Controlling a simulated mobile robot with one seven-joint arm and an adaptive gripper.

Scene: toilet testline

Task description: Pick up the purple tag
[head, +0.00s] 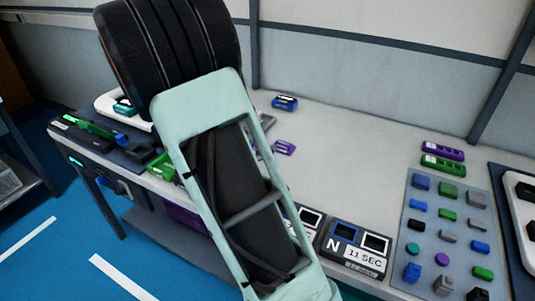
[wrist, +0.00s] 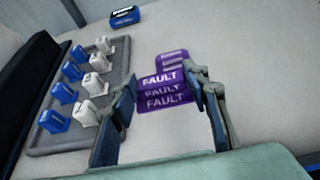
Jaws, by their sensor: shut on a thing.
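The purple tag (wrist: 165,98) shows in the wrist view, with white "FAULT" lettering on its stepped face. My gripper (wrist: 161,80) has one finger on each side of it and is shut on it. The tag sits at or close over the pale tabletop; I cannot tell whether it touches. In the head view the purple tag (head: 284,147) is a small patch just right of my arm, which hides my gripper there.
In the wrist view a grey tray (wrist: 55,137) with several blue and white pieces lies left of the tag. A blue device (wrist: 125,16) lies beyond. In the head view a grey mat (head: 402,263) with several small parts is at right, below purple (head: 442,151) and green (head: 443,164) blocks.

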